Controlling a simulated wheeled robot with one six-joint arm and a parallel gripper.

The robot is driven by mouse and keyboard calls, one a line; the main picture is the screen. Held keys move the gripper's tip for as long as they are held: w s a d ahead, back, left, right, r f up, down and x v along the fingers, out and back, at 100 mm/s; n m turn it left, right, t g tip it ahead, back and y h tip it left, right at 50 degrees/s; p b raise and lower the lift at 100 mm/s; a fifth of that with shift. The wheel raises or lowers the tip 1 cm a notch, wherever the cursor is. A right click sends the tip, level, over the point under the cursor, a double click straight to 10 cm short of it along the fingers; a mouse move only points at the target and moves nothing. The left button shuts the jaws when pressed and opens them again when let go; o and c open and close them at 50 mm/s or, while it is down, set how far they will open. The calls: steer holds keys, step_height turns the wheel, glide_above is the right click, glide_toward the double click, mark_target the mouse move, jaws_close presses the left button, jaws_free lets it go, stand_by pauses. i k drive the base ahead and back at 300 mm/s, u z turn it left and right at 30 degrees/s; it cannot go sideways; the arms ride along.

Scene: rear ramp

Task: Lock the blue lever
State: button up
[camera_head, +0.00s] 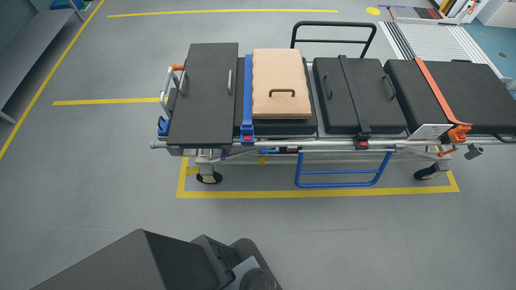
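A wheeled stretcher (290,142) with black pads stands across the upper middle and right. I cannot tell for sure which blue part is the lever. A small blue piece (163,127) sits at the stretcher's left end, and a short blue bar (280,151) lies along its near frame. A larger blue tubular side rail (340,186) hangs down from the near side. My dark arm links show at the bottom, apart from the stretcher. No gripper fingers show.
Pads, a tan case (278,75), a blue strap (247,95) and an orange strap (437,90) lie on the stretcher. A grey bench (40,50) is at the upper left. A ramp (440,42) is behind. The floor between my arm and the stretcher is clear.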

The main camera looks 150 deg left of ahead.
mark_target(263, 150)
steer(key=u, duration=4.75)
steer(key=i, duration=0.15)
steer(key=z, duration=0.35)
steer(key=k, duration=0.5)
steer(key=z, duration=0.85)
steer(key=i, duration=1)
steer(key=u, duration=0.45)
